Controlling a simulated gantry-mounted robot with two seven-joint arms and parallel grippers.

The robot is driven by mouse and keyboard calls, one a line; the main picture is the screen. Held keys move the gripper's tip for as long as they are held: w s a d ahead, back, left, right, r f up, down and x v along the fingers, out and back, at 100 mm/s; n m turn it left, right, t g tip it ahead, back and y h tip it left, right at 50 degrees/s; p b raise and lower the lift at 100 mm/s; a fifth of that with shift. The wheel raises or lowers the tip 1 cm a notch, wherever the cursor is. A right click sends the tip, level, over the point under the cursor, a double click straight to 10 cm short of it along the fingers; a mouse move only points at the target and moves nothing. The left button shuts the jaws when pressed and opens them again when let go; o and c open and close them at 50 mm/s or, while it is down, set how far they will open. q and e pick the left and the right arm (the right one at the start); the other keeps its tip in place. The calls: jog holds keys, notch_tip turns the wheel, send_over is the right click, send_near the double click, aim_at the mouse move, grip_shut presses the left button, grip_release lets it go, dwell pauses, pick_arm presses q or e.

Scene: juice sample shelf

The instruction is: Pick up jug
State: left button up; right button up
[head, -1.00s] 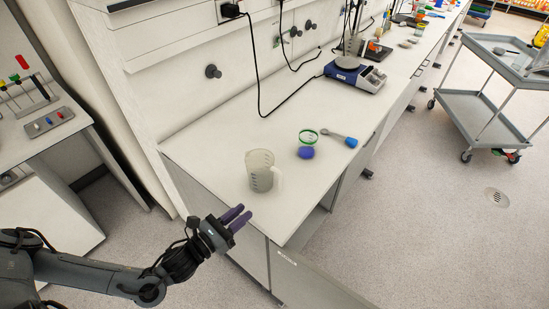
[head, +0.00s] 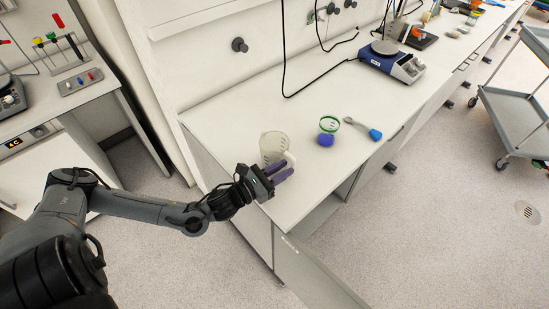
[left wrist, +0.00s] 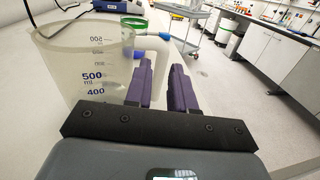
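The jug (head: 272,146) is a clear, frosted measuring jug standing upright near the front left edge of the white bench. In the left wrist view the jug (left wrist: 80,70) fills the left side, with blue volume marks and its pale handle (left wrist: 154,43) on the right. My left gripper (head: 285,170) is beside the jug on its handle side, covering part of it in the head view. In the left wrist view its purple fingers (left wrist: 162,68) stand apart, with the handle by the fingertips. Whether they touch the handle is unclear. My right gripper is not in view.
A green-rimmed cup (head: 329,124), a blue lid-like object (head: 326,140) and a blue-ended scoop (head: 374,134) lie right of the jug. A blue hotplate (head: 392,62) stands further back. The bench (head: 225,115) is clear behind the jug. A grey cart (head: 510,110) stands at right.

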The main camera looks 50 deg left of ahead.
aim_at(293, 164)
pick_arm(q)
jog(key=shift+w+d+f, duration=0.1)
jog(key=shift+w+d, duration=0.1)
jog(key=shift+w, duration=0.85)
jog(key=shift+w+d+f, duration=0.1)
jog(key=shift+w+d, duration=0.05)
jog(key=shift+w, duration=0.85)
grip_shut()
jog(key=shift+r, duration=0.1)
